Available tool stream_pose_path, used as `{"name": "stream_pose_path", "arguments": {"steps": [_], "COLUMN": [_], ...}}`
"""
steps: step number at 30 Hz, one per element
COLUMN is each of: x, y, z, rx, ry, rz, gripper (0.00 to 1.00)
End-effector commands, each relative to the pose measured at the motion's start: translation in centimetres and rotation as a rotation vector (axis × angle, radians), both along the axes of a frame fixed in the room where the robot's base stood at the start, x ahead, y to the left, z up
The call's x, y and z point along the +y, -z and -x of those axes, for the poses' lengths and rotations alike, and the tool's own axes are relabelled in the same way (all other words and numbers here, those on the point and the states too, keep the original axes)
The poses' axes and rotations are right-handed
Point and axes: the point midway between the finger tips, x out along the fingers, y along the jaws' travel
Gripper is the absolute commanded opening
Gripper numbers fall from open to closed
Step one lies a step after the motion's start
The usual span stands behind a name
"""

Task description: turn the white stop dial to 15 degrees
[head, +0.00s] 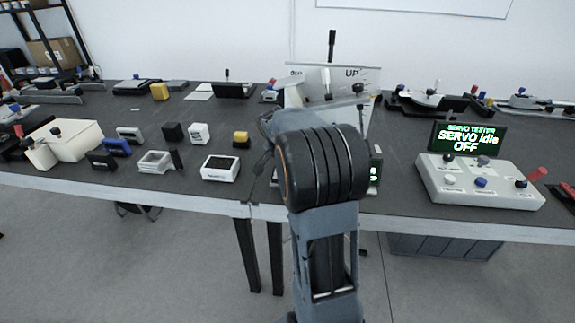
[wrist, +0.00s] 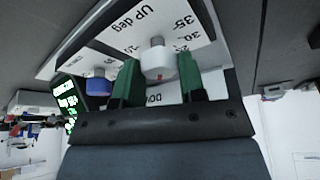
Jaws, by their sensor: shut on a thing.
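The white stop dial (wrist: 157,56) shows in the wrist view on a white panel printed "UP deg", with scale numbers including 35 and 30 beside it. A small red mark is on the dial's near side. My gripper (wrist: 159,66) has its two green fingers on either side of the dial and is shut on it. The dial's exact angle cannot be read. A blue knob (wrist: 98,84) sits left of the fingers. In the head view the panel (head: 352,78) stands behind my arm, which hides the dial and gripper.
A green-lit display (wrist: 66,103) is close to the left of my gripper. A servo tester box (head: 480,183) stands at the right of the table. Several small blocks and frames, including a white-topped box (head: 221,167), lie left of my arm.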

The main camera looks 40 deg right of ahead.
Motion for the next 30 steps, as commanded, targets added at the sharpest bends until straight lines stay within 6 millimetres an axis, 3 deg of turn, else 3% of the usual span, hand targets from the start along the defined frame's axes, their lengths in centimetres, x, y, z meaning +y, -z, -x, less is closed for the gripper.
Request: {"name": "stream_pose_path", "arguments": {"steps": [15, 30], "x": [0.07, 0.1], "y": [0.01, 0.0], "z": [-0.18, -0.18], "rx": [-0.002, -0.001], "ry": [0.319, 0.383], "rz": [-0.002, -0.003], "gripper": [0.14, 0.14]}}
